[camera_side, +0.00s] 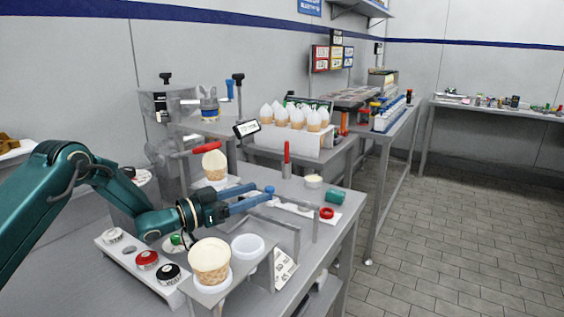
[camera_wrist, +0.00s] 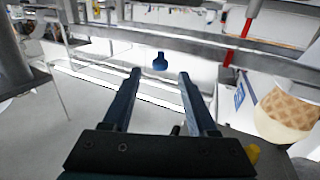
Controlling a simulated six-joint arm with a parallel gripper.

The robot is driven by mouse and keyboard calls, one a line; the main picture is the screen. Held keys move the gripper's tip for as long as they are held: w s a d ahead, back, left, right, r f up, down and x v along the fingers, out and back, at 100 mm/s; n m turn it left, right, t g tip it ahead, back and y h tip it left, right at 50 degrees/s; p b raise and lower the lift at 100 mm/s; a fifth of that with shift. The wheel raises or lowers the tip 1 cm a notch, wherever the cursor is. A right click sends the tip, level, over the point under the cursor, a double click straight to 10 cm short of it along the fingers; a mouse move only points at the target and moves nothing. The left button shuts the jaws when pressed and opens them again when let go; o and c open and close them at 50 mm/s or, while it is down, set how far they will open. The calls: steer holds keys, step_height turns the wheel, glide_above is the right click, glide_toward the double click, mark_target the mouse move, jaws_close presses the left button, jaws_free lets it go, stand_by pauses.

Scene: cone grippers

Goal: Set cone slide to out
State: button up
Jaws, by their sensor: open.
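A small blue knob (camera_side: 269,190) shows at the tips of my gripper fingers in the side view. In the wrist view the blue knob (camera_wrist: 160,61) stands in line with the gap, just beyond the fingertips. I take it to be the cone slide's handle, but its link to the slide is not clear. My gripper (camera_side: 262,193) is open and empty, its two blue fingers pointing right above the metal rails (camera_side: 298,209). In the wrist view the gripper (camera_wrist: 160,74) shows both fingers apart, with nothing between them.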

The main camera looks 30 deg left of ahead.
mark_target(266, 190)
steer(key=shift+x, duration=2.5)
jaws_close()
